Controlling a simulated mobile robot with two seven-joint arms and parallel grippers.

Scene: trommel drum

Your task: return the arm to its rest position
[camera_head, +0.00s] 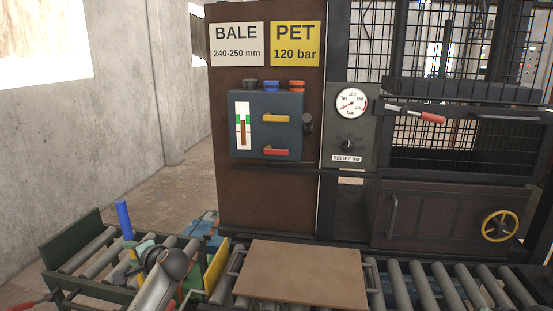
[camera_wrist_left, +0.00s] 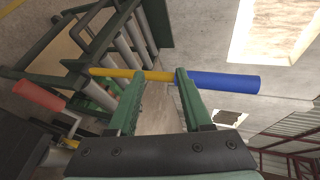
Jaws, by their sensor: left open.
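My left arm (camera_head: 160,283) comes in at the lower left of the head view, over the roller conveyor. Its gripper (camera_head: 132,264) is partly hidden by my wrist. In the left wrist view the two green fingers of my left gripper (camera_wrist_left: 160,82) stand apart. A bar with a yellow part (camera_wrist_left: 120,73) and a blue part (camera_wrist_left: 225,81) crosses at the fingertips; I cannot tell whether they touch it. A blue upright post (camera_head: 123,220) shows beside the gripper in the head view. My right gripper is in neither view.
A roller conveyor (camera_head: 75,262) with a green side plate lies at the left. A brown board (camera_head: 300,272) lies at the front middle. The baler cabinet (camera_head: 265,190) stands behind, with a control box (camera_head: 266,125) and a yellow handwheel (camera_head: 500,226). Open floor shows left of the cabinet.

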